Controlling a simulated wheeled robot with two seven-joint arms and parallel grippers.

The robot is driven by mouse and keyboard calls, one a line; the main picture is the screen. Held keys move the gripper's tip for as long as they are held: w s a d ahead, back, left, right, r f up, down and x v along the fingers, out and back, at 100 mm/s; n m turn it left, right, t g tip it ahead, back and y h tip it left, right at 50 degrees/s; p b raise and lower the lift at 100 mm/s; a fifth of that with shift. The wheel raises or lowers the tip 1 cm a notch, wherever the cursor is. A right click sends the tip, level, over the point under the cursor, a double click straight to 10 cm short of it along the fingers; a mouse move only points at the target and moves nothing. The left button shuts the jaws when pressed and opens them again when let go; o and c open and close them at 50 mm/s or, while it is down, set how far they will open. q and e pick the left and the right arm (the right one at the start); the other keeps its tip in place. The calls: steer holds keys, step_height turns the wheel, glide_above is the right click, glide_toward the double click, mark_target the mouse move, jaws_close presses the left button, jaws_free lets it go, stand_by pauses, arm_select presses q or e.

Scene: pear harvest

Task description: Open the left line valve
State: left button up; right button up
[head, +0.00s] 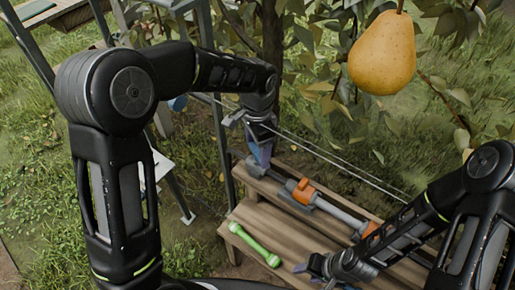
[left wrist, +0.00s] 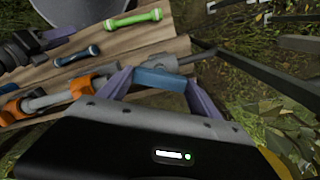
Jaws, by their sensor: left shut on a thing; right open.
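A grey pipe line with orange fittings (head: 304,191) lies along the wooden bench, and it also shows in the left wrist view (left wrist: 88,85). My left gripper (head: 262,158) is at the far left end of this line. In the left wrist view its two purple fingers close on a blue handle (left wrist: 160,79) beside the grey pipe end. The fingers hide most of the handle in the head view. My right gripper (head: 322,266) is open, low over the front of the bench, well apart from the left one.
A green bar with rounded ends (head: 254,244) lies on the bench (head: 246,215). A blue bar (left wrist: 77,55) lies near it in the left wrist view. A pear (head: 383,53) hangs among leaves at upper right. Thin wires and a metal post stand behind the left arm.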

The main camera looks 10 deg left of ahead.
mark_target(258, 151)
arm_select(q)
steer(key=n, duration=0.5)
steer(key=shift+n+b, duration=0.3)
steer(key=shift+n, duration=0.1)
steer(key=o, duration=1.4)
step_height(258, 151, up, 8)
steer(key=shift+f, duration=0.1)
